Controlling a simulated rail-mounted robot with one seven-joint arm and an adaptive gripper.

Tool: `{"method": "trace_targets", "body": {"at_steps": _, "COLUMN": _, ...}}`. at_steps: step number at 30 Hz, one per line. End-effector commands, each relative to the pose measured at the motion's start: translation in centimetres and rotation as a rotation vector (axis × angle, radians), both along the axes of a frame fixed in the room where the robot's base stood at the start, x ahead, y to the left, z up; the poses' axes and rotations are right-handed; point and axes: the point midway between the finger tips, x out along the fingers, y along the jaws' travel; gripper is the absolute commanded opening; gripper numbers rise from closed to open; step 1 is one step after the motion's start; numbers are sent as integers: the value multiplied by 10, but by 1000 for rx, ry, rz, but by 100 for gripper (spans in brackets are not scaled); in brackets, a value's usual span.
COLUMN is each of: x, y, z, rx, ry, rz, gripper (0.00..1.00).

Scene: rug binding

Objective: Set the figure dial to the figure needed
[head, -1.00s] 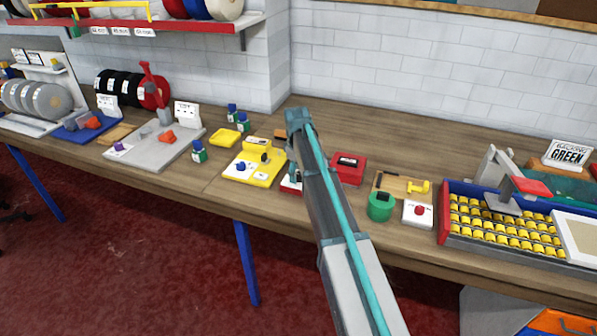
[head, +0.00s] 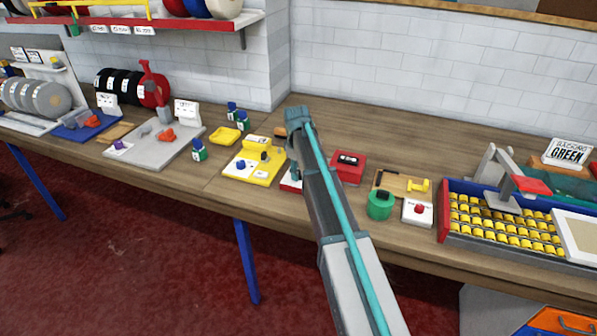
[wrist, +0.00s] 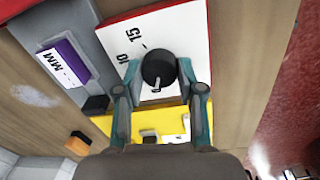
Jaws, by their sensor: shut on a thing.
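The figure dial is a white plate (wrist: 125,18) with a round black knob (wrist: 158,68). The printed figures 10 and 15 show on its left part in the wrist view; other figures are hidden or out of frame. My gripper (wrist: 160,78) is shut on the knob, one teal finger on each side. A small light pointer mark shows on the knob, but I cannot tell which figure it points at. In the head view my arm covers most of the dial; a white and red corner (head: 289,184) shows beside it.
A yellow device (head: 262,170) with a blue knob stands left of the dial. A red box (head: 348,167) stands to its right, then a green round pot (head: 380,205). A purple block (wrist: 63,62) marked MM is near the dial.

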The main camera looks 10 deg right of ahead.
Motion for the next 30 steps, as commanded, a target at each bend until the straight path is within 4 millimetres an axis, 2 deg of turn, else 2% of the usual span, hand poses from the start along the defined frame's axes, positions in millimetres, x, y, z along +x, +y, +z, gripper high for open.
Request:
{"method": "trace_targets", "body": {"at_steps": 8, "x": 0, "y": 1, "z": 0, "rx": 1, "ry": 2, "rz": -150, "gripper": 3}}
{"method": "trace_targets", "body": {"at_steps": 24, "x": 2, "y": 0, "z": 0, "rx": 0, "ry": 0, "rz": -586, "gripper": 3}}
{"method": "trace_targets", "body": {"at_steps": 30, "x": 2, "y": 0, "z": 0, "rx": 0, "ry": 0, "rz": -687, "gripper": 3}}
